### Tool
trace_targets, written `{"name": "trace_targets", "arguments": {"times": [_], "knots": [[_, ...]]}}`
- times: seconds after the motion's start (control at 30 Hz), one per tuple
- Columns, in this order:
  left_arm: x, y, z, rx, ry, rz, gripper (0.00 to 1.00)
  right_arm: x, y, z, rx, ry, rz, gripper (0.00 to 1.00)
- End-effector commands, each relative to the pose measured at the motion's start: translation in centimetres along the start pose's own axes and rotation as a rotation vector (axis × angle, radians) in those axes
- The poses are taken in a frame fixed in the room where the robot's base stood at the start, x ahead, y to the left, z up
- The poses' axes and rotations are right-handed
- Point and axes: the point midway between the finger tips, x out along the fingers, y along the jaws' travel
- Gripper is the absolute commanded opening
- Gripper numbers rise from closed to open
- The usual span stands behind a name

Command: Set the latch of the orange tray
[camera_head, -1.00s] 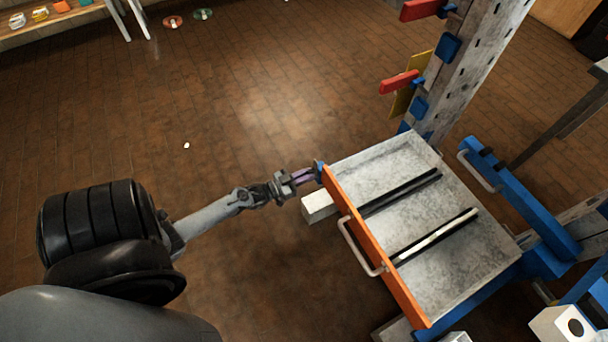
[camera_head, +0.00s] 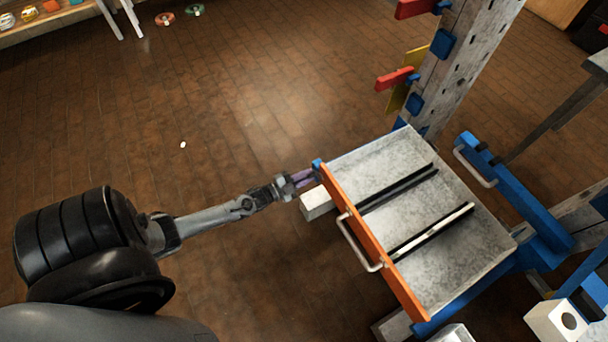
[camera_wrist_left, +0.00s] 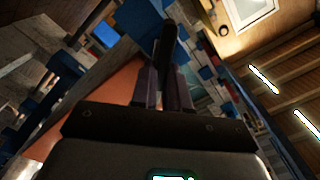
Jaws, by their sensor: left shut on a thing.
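The tray (camera_head: 425,225) is a grey metal tray with an orange front board (camera_head: 375,245) and a silver handle (camera_head: 352,243). A small blue latch (camera_head: 318,165) sits at the far left corner of the orange board. My left gripper (camera_head: 309,177) reaches in from the left and its fingertips are at that corner. In the left wrist view, the fingers (camera_wrist_left: 164,88) are shut on a dark bar-like piece, apparently part of the latch, with blue behind it and the orange board to the left. The fingers hide part of the latch. My right gripper is out of view.
A grey mast (camera_head: 465,70) with red levers (camera_head: 396,79) and blue blocks rises behind the tray. A blue beam with a silver handle (camera_head: 475,167) lies to the right. A white block (camera_head: 317,203) is just below my gripper.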

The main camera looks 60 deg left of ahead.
Motion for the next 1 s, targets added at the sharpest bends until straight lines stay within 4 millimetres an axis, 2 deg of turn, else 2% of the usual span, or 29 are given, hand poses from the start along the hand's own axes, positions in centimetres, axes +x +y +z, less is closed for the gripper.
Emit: {"name": "trace_targets", "arguments": {"times": [0.6, 1.0], "knots": [[0.1, 1.0, 0.3, 0.544, 0.001, 0.002, 0.0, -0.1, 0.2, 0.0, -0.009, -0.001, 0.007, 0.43], [0.0, 1.2, 0.5, 0.716, -0.001, 0.002, 0.0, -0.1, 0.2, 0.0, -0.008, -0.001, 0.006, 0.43]]}}
